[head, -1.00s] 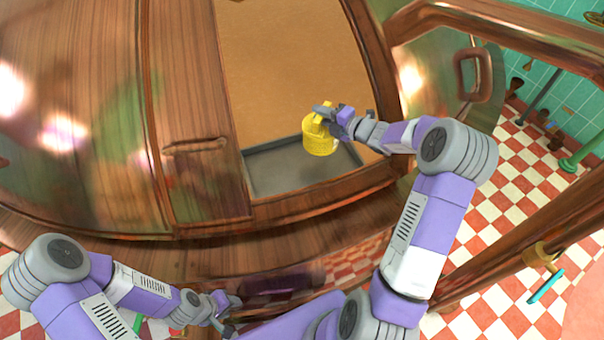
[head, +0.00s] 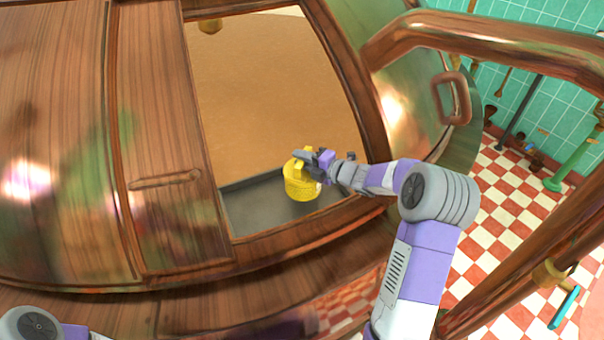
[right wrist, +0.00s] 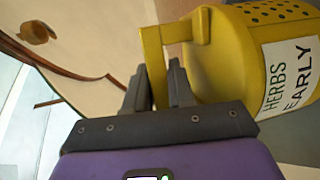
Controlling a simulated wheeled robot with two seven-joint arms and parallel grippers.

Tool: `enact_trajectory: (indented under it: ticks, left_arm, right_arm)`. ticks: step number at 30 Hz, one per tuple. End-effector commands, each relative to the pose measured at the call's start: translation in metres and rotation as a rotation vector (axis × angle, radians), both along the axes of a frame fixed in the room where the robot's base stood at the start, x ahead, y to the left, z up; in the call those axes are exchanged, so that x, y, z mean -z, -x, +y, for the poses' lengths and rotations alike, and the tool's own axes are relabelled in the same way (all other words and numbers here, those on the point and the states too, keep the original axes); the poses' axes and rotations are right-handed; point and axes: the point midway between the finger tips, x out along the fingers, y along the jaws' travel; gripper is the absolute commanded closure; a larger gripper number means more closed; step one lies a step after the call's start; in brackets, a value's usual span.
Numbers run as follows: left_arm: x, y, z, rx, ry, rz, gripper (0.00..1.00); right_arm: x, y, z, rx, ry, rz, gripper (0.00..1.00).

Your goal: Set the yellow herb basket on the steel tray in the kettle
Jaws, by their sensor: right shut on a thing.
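The yellow herb basket (head: 299,187) is inside the kettle's open doorway, over the grey steel tray (head: 250,212). I cannot tell whether its base touches the tray. My right gripper (head: 308,160) reaches in from the right and is shut on the basket's handle. In the right wrist view the fingers (right wrist: 160,82) close on the yellow handle, and the basket (right wrist: 245,50) stands to the right with a label reading "HERBS EARLY". My left gripper is out of view; only a piece of my left arm shows at the bottom left corner.
The copper kettle's wooden door frame (head: 345,85) surrounds the opening, with a wooden sill (head: 300,232) in front. A door panel with a handle (head: 165,180) is at left. A copper rail (head: 480,35) crosses the right side. Much of the tray around the basket is bare.

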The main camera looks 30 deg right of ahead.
Motion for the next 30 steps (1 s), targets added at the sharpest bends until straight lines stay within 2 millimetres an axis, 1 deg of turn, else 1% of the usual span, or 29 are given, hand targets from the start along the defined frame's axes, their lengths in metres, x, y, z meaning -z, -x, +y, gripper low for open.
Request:
enact_trajectory:
  ticks: [3,6,8,15,19,20,24,30]
  left_arm:
    - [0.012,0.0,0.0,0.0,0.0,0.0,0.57]
    - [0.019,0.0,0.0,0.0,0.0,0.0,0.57]
    - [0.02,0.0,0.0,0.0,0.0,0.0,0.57]
    - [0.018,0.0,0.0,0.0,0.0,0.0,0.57]
    - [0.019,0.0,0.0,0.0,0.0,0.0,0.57]
    - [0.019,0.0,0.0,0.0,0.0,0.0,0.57]
    - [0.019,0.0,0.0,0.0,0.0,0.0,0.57]
    - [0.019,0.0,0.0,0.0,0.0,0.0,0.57]
  right_arm:
    - [0.022,0.0,0.0,0.0,-0.003,-0.001,1.0]
    - [0.036,0.0,0.0,0.0,-0.002,-0.001,1.0]
    - [0.04,0.0,0.0,0.0,-0.001,-0.002,1.0]
    - [0.038,0.0,0.0,0.0,0.001,-0.004,1.0]
    - [0.041,0.0,0.0,0.0,0.0,-0.003,1.0]
    - [0.043,0.0,0.0,0.001,0.0,0.001,0.74]
    - [0.043,0.0,0.0,0.001,0.0,0.002,0.52]
    - [0.043,0.0,0.0,0.001,0.0,0.002,0.51]
